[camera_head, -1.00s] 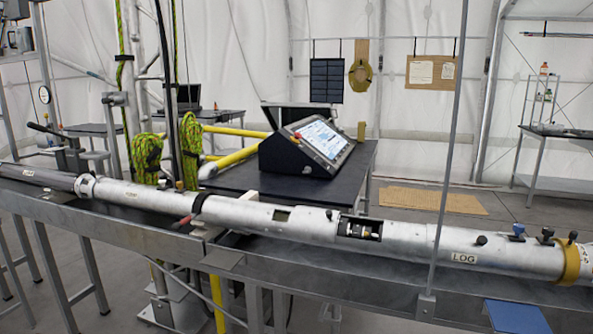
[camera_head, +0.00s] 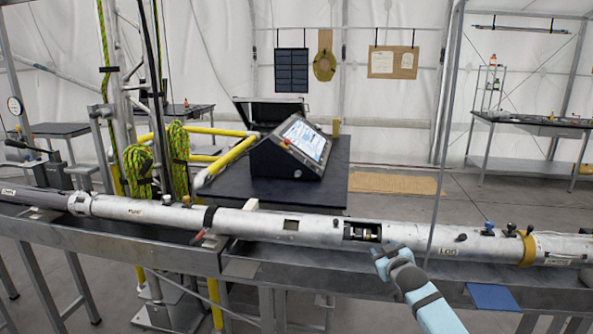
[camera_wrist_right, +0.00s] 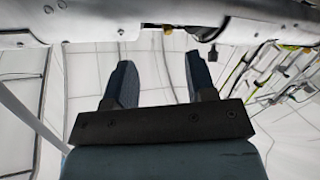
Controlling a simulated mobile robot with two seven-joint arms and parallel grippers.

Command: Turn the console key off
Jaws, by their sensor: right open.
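The console (camera_head: 262,158) is a black sloped box with a lit screen (camera_head: 306,139), standing on a dark table behind the long metal tube. A small red control (camera_head: 286,143) shows beside the screen, and a small round fitting (camera_head: 298,174) is on the console's near side. I cannot make out which part is the key. My right gripper (camera_head: 381,255) is in front of the tube, right of and nearer than the console. In the wrist view, its two fingers (camera_wrist_right: 161,78) are apart with nothing between them. My left gripper is not in view.
The long metal tube (camera_head: 262,224) on its trough crosses the view between my right arm and the console. A thin upright rod (camera_head: 442,150) stands right of the arm. The dark table (camera_head: 325,192) has bare room around the console. Yellow-green ropes (camera_head: 137,172) hang at left.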

